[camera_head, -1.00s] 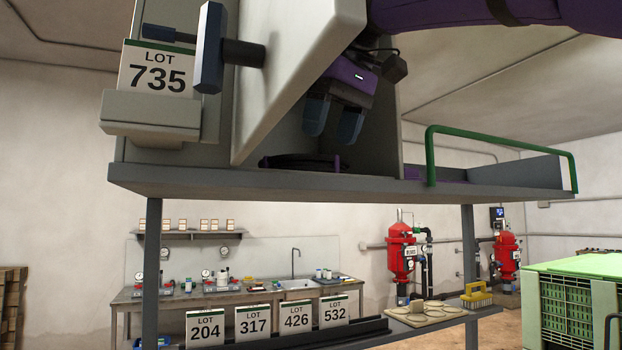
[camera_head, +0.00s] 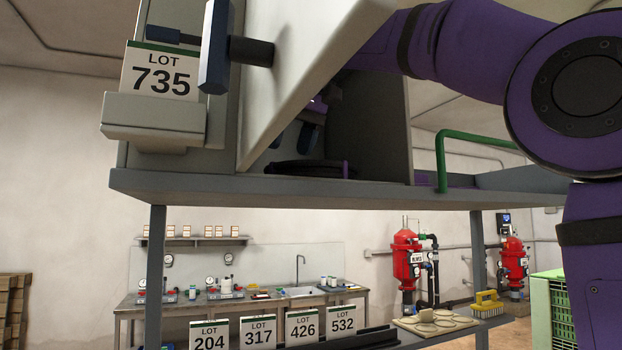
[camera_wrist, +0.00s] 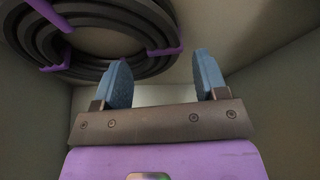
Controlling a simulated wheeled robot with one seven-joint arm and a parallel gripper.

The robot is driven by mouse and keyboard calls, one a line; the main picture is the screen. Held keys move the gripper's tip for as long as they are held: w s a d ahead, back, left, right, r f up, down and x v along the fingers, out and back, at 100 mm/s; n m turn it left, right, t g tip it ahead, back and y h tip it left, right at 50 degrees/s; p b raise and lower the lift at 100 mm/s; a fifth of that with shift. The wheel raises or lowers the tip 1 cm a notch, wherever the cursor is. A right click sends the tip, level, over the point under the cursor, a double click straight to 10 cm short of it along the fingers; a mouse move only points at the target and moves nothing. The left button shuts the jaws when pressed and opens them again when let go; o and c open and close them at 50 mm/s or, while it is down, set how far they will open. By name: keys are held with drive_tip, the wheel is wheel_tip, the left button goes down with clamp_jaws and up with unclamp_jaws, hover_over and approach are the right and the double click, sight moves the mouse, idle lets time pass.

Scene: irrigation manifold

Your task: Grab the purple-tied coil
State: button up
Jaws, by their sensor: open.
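The coil (camera_head: 308,168) is a stack of black hose loops with a purple tie. It lies on the shelf floor inside the grey compartment, partly hidden by the slanted door panel in the head view. In the wrist view the coil (camera_wrist: 136,65) fills the upper left, with purple ties at several places. My gripper (camera_wrist: 163,75) is open, its two blue fingers apart with nothing between them. The left finger overlaps the coil's near right edge in the picture; I cannot tell if they touch. In the head view my gripper (camera_head: 292,138) is mostly hidden behind the panel.
The slanted panel (camera_head: 320,62) with a blue handle (camera_head: 215,48) stands at the compartment's front. A compartment wall (camera_head: 392,125) closes the right side, near my arm. A green rail (camera_head: 441,160) edges the shelf further right. Lot cards (camera_head: 257,330) stand on the lower shelf.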

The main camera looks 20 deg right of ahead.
sight(283, 166)
drive_tip(key=shift+x, duration=2.55)
drive_tip(key=c, duration=1.2)
